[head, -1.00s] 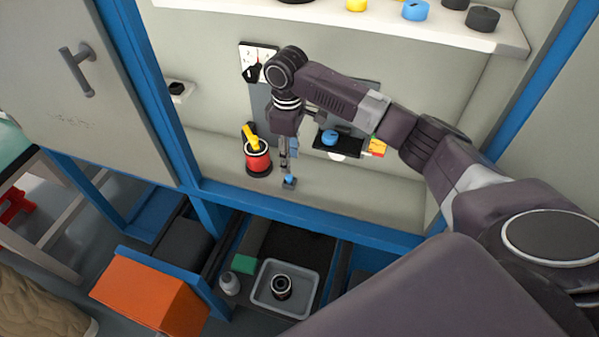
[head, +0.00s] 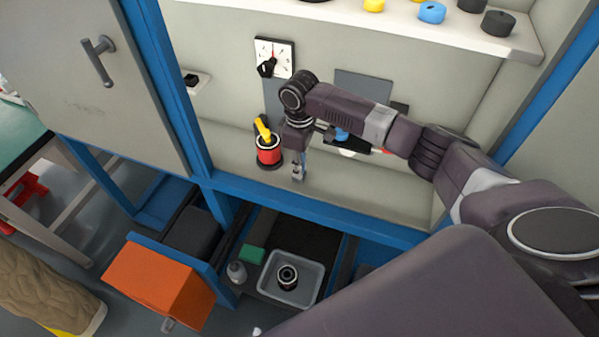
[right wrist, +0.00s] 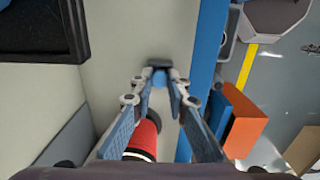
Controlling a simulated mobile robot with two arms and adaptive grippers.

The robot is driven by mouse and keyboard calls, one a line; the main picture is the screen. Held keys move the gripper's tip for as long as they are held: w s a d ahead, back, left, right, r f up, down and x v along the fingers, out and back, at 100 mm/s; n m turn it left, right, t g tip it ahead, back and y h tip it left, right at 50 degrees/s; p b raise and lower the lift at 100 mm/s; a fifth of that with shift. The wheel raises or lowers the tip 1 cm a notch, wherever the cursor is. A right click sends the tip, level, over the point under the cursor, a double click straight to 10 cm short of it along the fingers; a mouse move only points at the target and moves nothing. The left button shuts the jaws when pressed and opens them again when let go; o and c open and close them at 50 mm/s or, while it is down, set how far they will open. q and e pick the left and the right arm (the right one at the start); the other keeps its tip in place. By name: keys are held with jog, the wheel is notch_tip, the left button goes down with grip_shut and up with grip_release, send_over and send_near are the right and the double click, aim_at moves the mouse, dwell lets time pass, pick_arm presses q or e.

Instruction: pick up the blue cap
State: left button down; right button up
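My right gripper (head: 299,174) points down at the cabinet's floor, just right of the red can. It also shows in the right wrist view (right wrist: 161,82), with its two fingers apart. A small blue cap (right wrist: 159,79) with a dark grey block behind it lies between the fingertips there. The fingers look to be on either side of it, and I cannot see clear contact. In the head view the gripper mostly hides this cap. My left gripper is not in view.
A red can (head: 268,150) with a yellow thing in it stands close left of the gripper. Another blue piece (head: 341,134) shows behind my arm. A shelf (head: 400,20) above holds several round caps, one blue (head: 431,12). A grey tray (head: 262,283) sits below.

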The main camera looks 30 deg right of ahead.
jog(key=shift+r, duration=0.25)
notch_tip(320, 180, up, 10)
jog(key=b, duration=0.1)
jog(key=shift+f+b, duration=0.2)
jog(key=shift+b, duration=0.1)
dwell(0.4)
